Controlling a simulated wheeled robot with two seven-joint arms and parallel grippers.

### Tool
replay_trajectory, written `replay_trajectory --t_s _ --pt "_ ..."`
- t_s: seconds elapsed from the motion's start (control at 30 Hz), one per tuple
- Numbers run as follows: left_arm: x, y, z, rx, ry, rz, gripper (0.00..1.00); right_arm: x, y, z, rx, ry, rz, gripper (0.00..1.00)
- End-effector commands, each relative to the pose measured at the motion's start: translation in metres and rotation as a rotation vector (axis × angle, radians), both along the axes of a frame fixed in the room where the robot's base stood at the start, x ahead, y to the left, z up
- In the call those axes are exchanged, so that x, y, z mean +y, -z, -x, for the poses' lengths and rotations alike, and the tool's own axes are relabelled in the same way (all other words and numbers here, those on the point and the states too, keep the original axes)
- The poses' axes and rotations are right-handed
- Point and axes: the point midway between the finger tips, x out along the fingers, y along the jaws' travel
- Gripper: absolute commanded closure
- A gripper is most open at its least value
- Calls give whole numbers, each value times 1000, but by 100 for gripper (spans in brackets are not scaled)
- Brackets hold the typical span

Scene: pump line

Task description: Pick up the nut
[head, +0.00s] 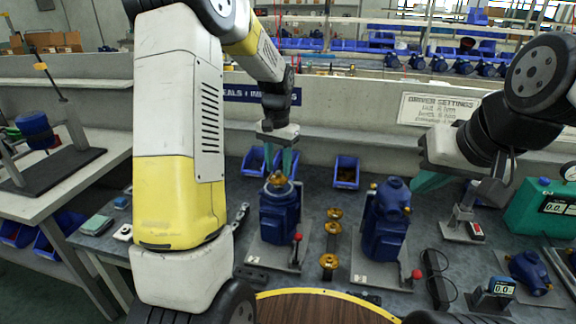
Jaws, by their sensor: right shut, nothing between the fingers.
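A brass-coloured part (278,179), which looks like the nut, sits on top of the left blue pump (280,215). My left gripper (281,170) points down over it from above. Its two teal fingers are apart, with their tips close to the brass part; whether they touch it is too small to tell. Several more brass parts stand between the pumps, one at the back (334,213) and one in front (329,262). My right gripper (426,184) is shut and empty, above and to the right of the right blue pump (385,225).
Small blue bins (346,172) stand along the back of the grey bench. Red-knobbed levers (416,275) stand beside the pumps. A green case (540,208), a black power strip (437,280) and a blue motor (530,270) are on the right. A round wooden top (325,308) is at the front.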

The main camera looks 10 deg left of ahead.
Motion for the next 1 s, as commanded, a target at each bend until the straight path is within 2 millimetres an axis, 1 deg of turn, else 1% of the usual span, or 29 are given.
replay_trajectory --t_s 0.97,1.0 --pt "0 5 0 -1 0 0 60 0 0 0 0 0 0 100" --pt "0 5 0 -1 0 0 66 0 0 0 0 0 0 100"
